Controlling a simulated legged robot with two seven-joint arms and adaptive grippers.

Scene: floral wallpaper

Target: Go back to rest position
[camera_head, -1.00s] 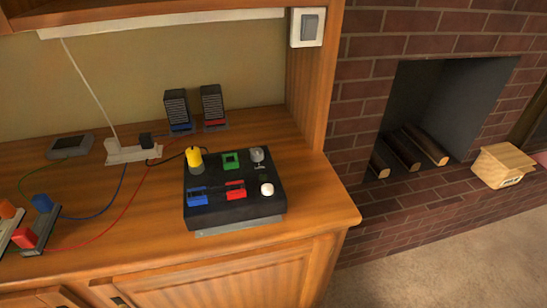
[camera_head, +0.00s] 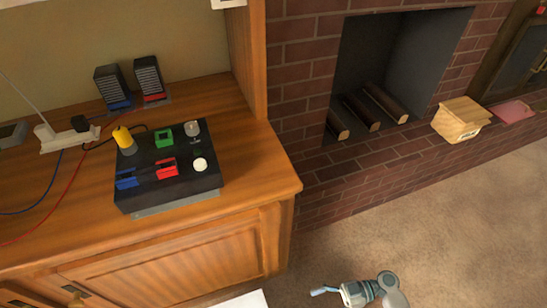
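My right gripper (camera_head: 326,291) shows at the bottom edge, over the carpet in front of the cabinet. It is apart from everything on the counter, and nothing shows in its fingers. It is too small to tell whether they are open or shut. My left gripper is not in view. The black control box (camera_head: 170,178) sits on the wooden counter, with a yellow knob, green, blue and red parts and a white knob on top.
The wooden counter (camera_head: 240,160) ends at its right corner. Two dark slotted blocks and a power strip (camera_head: 68,138) with cables stand behind the box. A brick fireplace (camera_head: 300,70) with logs and a small wooden box (camera_head: 461,119) is at the right. Carpet (camera_head: 430,210) is clear.

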